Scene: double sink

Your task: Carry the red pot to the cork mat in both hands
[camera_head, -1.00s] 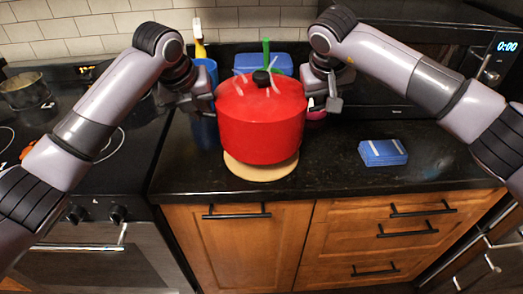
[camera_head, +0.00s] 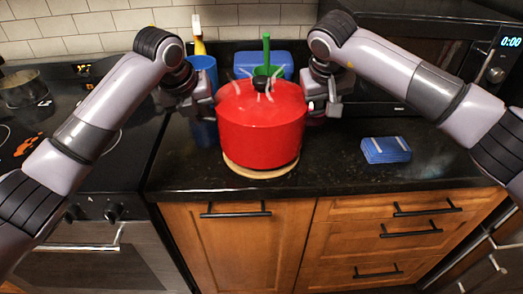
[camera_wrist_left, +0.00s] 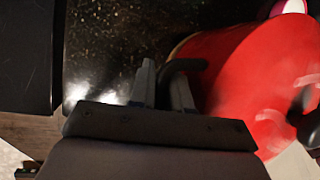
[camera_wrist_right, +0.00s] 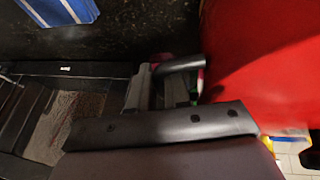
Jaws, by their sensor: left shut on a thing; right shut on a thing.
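The red pot (camera_head: 260,135) has its lid on, with a black knob. It is upright over the round cork mat (camera_head: 262,172), whose front edge shows beneath it. I cannot tell whether the pot's bottom touches the mat. My left gripper (camera_head: 208,108) is shut on the pot's left handle; the dark handle (camera_wrist_left: 186,64) shows between its fingers in the left wrist view. My right gripper (camera_head: 318,104) is shut on the right handle; that handle (camera_wrist_right: 180,64) shows between its fingers in the right wrist view. The pot also fills the right of both wrist views.
The stove (camera_head: 90,130) is at left. Counter right of the pot is mostly clear.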

